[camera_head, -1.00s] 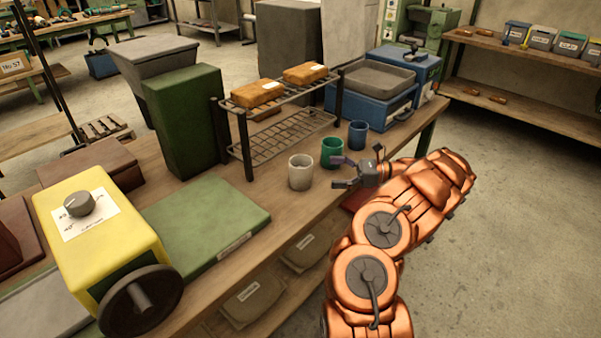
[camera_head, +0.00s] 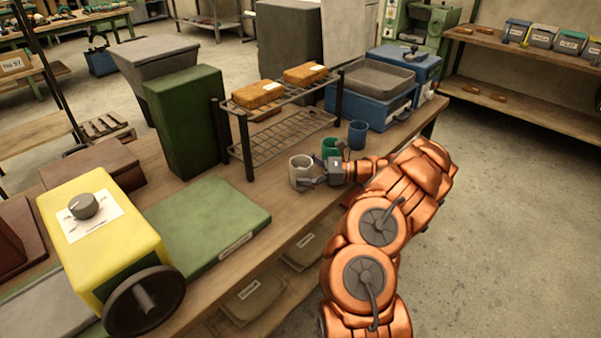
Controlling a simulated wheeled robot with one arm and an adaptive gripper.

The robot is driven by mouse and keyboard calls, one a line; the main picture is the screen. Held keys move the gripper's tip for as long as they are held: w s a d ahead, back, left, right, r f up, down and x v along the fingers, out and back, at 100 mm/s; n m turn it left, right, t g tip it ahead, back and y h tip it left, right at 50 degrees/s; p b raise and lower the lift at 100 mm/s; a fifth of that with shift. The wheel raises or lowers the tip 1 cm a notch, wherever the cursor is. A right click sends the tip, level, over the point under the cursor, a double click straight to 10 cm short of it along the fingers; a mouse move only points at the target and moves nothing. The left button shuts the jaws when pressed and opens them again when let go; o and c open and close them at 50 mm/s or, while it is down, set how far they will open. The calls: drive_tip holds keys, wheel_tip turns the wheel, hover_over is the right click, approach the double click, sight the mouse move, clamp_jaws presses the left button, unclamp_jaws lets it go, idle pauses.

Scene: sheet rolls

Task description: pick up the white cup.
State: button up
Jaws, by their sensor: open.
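The white cup (camera_head: 298,165) stands upright on the wooden workbench (camera_head: 285,215), in front of a wire rack. My gripper (camera_head: 309,172) is open and has reached the cup's right side. One finger shows low across the cup's front right. The other shows at the cup's far right side. I cannot tell whether either finger touches the cup. My gripper hides part of the cup's right side.
A green cup (camera_head: 330,147), partly hidden by my gripper, and a blue cup (camera_head: 357,134) stand to the right. The wire rack (camera_head: 290,135) with orange-brown packages is close behind. A flat green case (camera_head: 205,220) lies to the left.

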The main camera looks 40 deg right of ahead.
drive_tip(key=c, duration=1.3)
